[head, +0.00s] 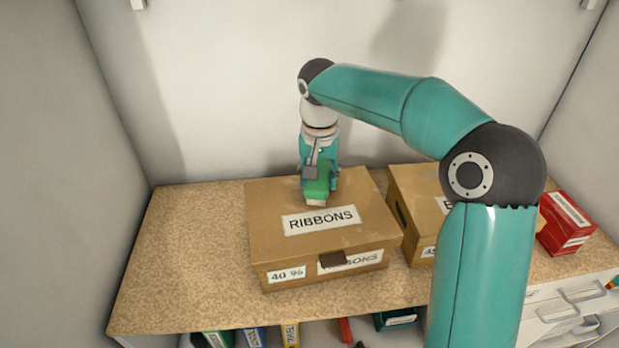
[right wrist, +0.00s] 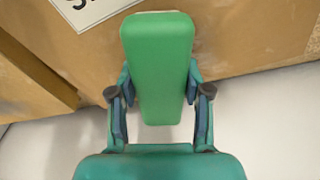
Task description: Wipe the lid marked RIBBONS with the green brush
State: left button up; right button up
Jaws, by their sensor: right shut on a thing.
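A brown cardboard box with a lid marked RIBBONS (head: 270,205) sits on the speckled shelf. Pale dusty patches show on the lid. My right gripper (head: 319,172) is over the back part of this lid and is shut on the green brush (head: 317,187). In the right wrist view the brush (right wrist: 158,65) is between the two fingers of the gripper (right wrist: 160,95), with its pale lower edge towards the lid. The brush's lower end is at or just above the lid behind the label; I cannot tell whether it touches. My left gripper is not in view.
A second cardboard box (head: 408,185) stands close on the right, partly behind my right arm. A red box (head: 567,222) is farther right. The shelf (head: 185,250) is clear at left. Coloured items (head: 290,335) and white drawers (head: 565,310) show below.

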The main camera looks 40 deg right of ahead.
aim_at(293, 192)
jog(key=shift+s+d+f, duration=0.1)
jog(key=shift+s+d, duration=0.35)
jog(key=shift+d, duration=0.4)
jog(key=shift+s+d+f, duration=0.1)
jog(key=shift+s+d, duration=0.3)
jog(key=shift+d, duration=0.4)
jog(key=shift+s+d, duration=0.45)
jog(key=shift+d, duration=0.4)
jog(key=shift+s+d+r, duration=0.1)
jog(key=shift+w+a+r+p, duration=0.15)
jog(key=shift+w+a, duration=0.25)
jog(key=shift+a, duration=0.35)
jog(key=shift+w+a+f+p, duration=0.1)
jog(key=shift+w+a+p, duration=0.1)
jog(key=shift+w+a, duration=0.35)
jog(key=shift+w+a+r+p, duration=0.15)
jog(key=shift+w+a, duration=0.1)
jog(key=shift+a, duration=0.65)
jog(key=shift+w+a+f+p, duration=0.15)
jog(key=shift+w+a, duration=0.3)
jog(key=shift+a, duration=0.55)
jog(key=shift+w+a+p, duration=0.25)
jog(key=shift+w+a, duration=0.25)
jog(key=shift+a, duration=0.5)
jog(key=shift+w+a+f+p, duration=0.15)
jog(key=shift+w+a, duration=0.3)
jog(key=shift+a, duration=0.55)
jog(key=shift+r, duration=0.1)
notch_tip(293, 192, up, 6)
jog(key=p, duration=0.5)
